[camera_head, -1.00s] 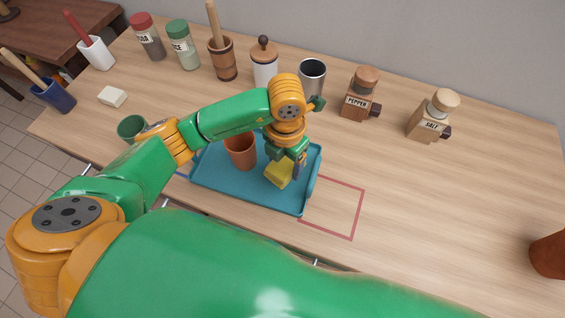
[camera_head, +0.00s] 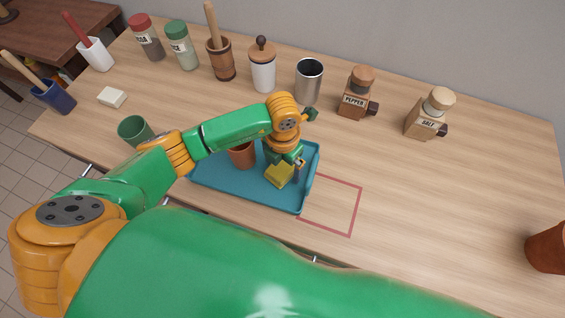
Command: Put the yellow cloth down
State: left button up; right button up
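The yellow cloth (camera_head: 279,175) is a small folded piece in the right part of the blue tray (camera_head: 240,191). My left gripper (camera_head: 294,168) points down at the cloth's right and upper side, with a grey finger showing beside it. The fingertips are small and partly hidden, so I cannot tell whether they grip the cloth or stand open around it. Whether the cloth rests fully on the tray floor is also unclear. My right gripper is not in view.
An orange-brown cup (camera_head: 242,155) stands in the tray, left of the cloth, partly behind my arm. A green cup (camera_head: 133,129) is left of the tray. Shakers, a metal cup (camera_head: 309,82) and a pepper mill (camera_head: 357,94) line the back. The right tabletop is mostly clear.

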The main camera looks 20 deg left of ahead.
aim_at(283, 165)
pick_arm(q)
jog(key=shift+r, duration=0.2)
notch_tip(283, 165, up, 12)
dwell(0.5)
